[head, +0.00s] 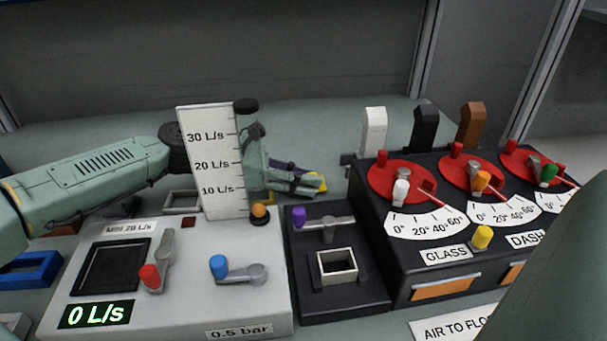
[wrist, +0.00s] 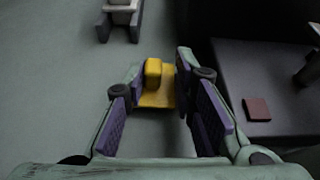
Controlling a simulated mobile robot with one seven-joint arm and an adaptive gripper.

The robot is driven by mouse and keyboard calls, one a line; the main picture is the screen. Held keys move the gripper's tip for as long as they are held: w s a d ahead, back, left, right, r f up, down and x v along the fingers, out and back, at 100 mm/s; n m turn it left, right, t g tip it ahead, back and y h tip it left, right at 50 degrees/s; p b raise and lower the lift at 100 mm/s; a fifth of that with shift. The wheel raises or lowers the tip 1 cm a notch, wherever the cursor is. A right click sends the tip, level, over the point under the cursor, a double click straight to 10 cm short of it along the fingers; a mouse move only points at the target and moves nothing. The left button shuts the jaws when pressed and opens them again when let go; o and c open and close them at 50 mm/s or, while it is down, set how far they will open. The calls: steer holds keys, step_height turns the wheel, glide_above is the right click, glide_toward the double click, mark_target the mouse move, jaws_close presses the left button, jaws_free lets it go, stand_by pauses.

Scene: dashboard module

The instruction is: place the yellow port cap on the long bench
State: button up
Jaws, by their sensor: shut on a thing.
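My gripper (head: 305,180) is behind the flow-scale board, pointing right. It is shut on the yellow port cap (head: 322,182), which shows only as a small yellow patch at the fingertips. In the wrist view, the yellow port cap (wrist: 155,76) is a flat plate with a raised block, between the fingertips of my gripper (wrist: 160,82). The grey-green long bench (head: 310,125) runs behind the devices, and its bare surface fills the left of the wrist view (wrist: 50,90). I cannot tell whether the cap touches the bench.
The white scale board (head: 212,160) and grey flow box (head: 185,275) stand in front of my arm. A dark box with a square port (head: 338,264) is beside them. The black control box (head: 430,260) with red dials is at right. A grey bracket (wrist: 120,15) stands on the bench.

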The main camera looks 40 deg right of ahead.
steer(key=shift+f, duration=0.2)
steer(key=o, duration=0.9)
steer(key=shift+r, duration=0.1)
steer(key=shift+r, duration=0.15)
steer(key=shift+w+a, duration=0.2)
steer(key=b+v, duration=0.3)
steer(key=v, duration=0.8)
steer(key=shift+a+r, duration=0.15)
steer(key=shift+r, duration=0.05)
